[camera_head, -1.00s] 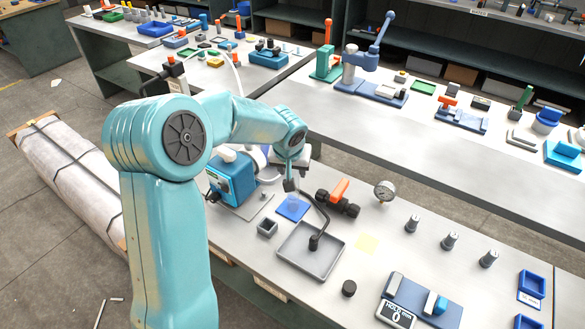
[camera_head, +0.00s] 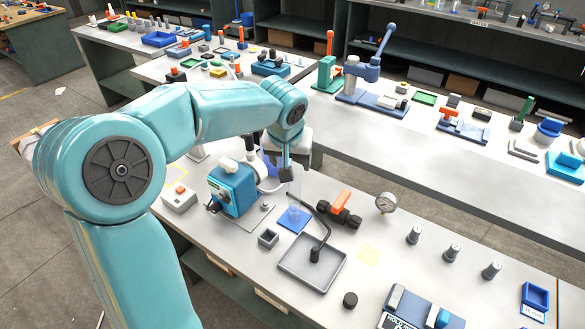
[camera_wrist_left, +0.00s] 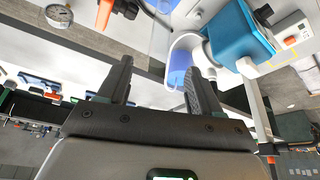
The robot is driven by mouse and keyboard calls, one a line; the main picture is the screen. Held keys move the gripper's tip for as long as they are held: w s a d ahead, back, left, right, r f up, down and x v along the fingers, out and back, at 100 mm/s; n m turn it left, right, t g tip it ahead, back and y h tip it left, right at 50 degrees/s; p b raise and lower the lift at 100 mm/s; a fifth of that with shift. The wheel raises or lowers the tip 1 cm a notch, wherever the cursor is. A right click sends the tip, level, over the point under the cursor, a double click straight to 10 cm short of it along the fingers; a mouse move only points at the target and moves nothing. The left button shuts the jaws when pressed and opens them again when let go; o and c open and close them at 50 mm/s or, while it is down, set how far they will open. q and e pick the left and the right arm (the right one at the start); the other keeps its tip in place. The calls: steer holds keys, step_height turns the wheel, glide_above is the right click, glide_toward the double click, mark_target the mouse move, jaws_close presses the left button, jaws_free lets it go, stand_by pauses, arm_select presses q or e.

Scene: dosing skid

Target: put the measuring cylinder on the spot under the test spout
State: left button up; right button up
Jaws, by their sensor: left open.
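The measuring cylinder (camera_head: 294,196) is clear and hard to make out. It appears to stand upright on the blue square (camera_head: 288,225), just below my left gripper (camera_head: 286,174). In the wrist view the gripper (camera_wrist_left: 160,82) has its two dark fingers spread, with a clear edge, probably the cylinder (camera_wrist_left: 160,42), beyond the gap. A black bent pipe (camera_head: 327,228), perhaps the test spout, rises from the grey tray (camera_head: 337,270) right of the cylinder. I cannot tell which marked spot lies under its outlet. My right gripper is out of view.
A blue pump (camera_head: 232,188) and a small grey open box (camera_head: 268,238) stand left of the blue square. An orange-handled valve (camera_head: 341,205) and a gauge (camera_head: 386,203) stand to the right.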

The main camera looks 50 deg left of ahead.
arm_select(q)
steer(key=s+a+m+g+y, duration=0.2)
steer(key=s+a+m+g, duration=0.15)
steer(key=s+m, duration=0.4)
steer(key=m+t+y+b, duration=0.3)
steer(key=m+y+b, duration=1)
steer(key=m+b, duration=0.95)
glide_toward(298, 203)
steer(key=d+n, duration=0.1)
steer(key=d+n+b, duration=0.2)
steer(key=d, duration=0.1)
steer(key=shift+s+d+f+g, duration=0.15)
steer(key=shift+s+f+g, duration=0.1)
steer(key=shift+f, duration=0.15)
steer(key=a, duration=0.3)
steer(key=w+a+b, duration=0.1)
steer(key=a, duration=0.3)
steer(key=a+b, duration=0.1)
steer(key=a, duration=0.2)
steer(key=shift+w+a+r, duration=0.15)
steer(key=shift+w+a, duration=0.05)
steer(key=shift+w, duration=0.15)
steer(key=a, duration=0.3)
steer(key=a+b, duration=0.1)
steer(key=shift+w+a+r, duration=0.15)
steer(key=shift+w+r, duration=0.1)
steer(key=shift+w+a+r, duration=0.1)
steer(key=shift+a, duration=0.45)
